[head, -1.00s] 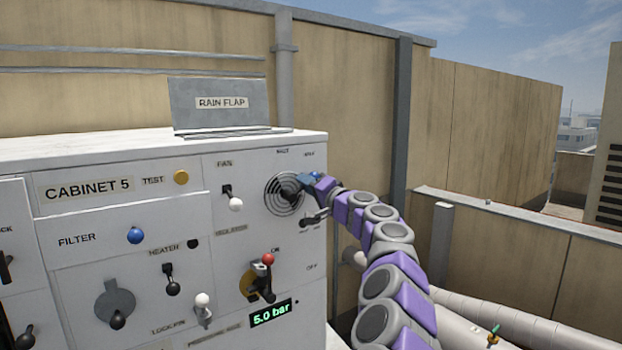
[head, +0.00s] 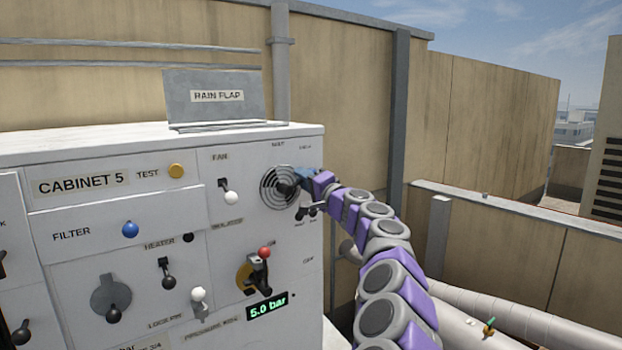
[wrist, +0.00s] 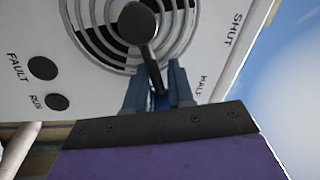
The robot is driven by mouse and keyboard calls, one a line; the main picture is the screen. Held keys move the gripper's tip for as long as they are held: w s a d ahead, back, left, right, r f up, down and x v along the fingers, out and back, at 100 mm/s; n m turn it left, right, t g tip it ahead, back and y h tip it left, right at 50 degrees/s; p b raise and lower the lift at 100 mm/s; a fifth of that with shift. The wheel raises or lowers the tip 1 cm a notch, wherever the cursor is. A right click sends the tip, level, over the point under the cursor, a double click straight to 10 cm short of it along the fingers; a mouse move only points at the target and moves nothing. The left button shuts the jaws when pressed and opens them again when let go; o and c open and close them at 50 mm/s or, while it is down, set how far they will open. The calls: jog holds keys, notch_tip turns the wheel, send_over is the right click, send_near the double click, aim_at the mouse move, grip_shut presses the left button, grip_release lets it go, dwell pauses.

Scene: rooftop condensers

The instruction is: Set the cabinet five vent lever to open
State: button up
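The vent lever (wrist: 141,40) is black and sits on a ringed round dial (head: 265,189) at the upper right of cabinet five (head: 130,215). In the wrist view it reaches from its hub down to my gripper (wrist: 158,90), past the side of the HALF label (wrist: 206,89) away from SHUT (wrist: 238,30). The lever's end lies between my two blue-grey fingers, with little room on either side. I cannot tell whether they press on it. In the head view, my gripper (head: 298,178) is at the dial's right edge and hides part of the lever. No OPEN label is readable.
FAULT and RUN lamps (wrist: 50,84) are close beside the dial. A white-tipped fan switch (head: 230,196) is to its left and a red-knobbed lever (head: 264,254) below. The rain flap (head: 214,97) stands on top.

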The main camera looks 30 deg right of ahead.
jog(key=shift+o, duration=0.8)
jog(key=shift+s+a, duration=0.1)
jog(key=shift+f, duration=0.1)
jog(key=b+v, duration=0.2)
jog(key=v, duration=1.5)
jog(key=shift+s, duration=0.3)
